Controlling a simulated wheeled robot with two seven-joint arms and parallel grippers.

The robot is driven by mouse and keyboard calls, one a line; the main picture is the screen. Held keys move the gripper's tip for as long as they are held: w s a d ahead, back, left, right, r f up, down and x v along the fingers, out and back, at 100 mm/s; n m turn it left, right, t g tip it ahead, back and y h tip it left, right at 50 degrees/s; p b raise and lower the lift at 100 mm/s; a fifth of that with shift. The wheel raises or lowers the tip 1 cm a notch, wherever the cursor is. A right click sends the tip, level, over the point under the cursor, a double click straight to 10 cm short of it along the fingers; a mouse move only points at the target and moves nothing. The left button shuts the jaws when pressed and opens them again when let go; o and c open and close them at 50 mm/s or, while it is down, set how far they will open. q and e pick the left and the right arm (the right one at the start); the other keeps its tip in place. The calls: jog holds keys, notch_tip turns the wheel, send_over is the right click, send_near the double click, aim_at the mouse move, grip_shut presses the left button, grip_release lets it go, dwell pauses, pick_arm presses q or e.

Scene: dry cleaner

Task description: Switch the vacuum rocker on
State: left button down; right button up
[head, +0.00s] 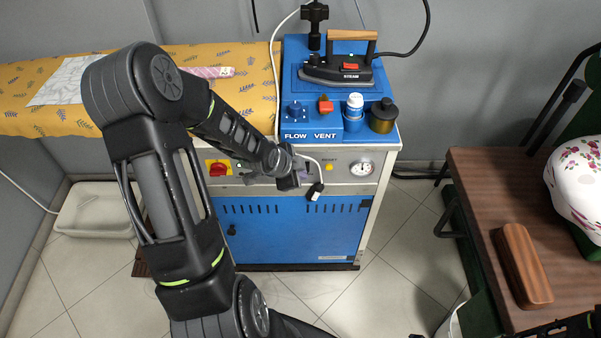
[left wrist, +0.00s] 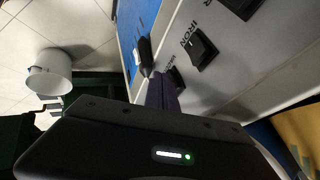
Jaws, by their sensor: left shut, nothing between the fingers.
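The vacuum rocker (left wrist: 177,78) is a small black switch on the pale control panel (left wrist: 215,85) of the ironing station, below a partly hidden label. In the left wrist view it lies just beyond my left gripper (left wrist: 163,92), whose fingers are shut and empty and cover part of it. I cannot tell whether they touch it or which way it is tipped. In the head view my left gripper (head: 304,170) is at the panel front and hides the switches there.
The iron rocker (left wrist: 202,48) sits beside the vacuum one. A black plug-like piece (head: 316,190) hangs by a white cable at the panel. A red knob (head: 218,168) and a gauge (head: 362,168) flank the switches. An iron (head: 345,70) stands on top.

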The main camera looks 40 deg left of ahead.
pick_arm(q)
jog(key=shift+w+a+r, duration=0.15)
jog(key=shift+r, duration=0.65)
pick_arm(e)
jog(key=shift+f, duration=0.15)
jog(key=shift+s+d+f, duration=0.1)
dwell(0.5)
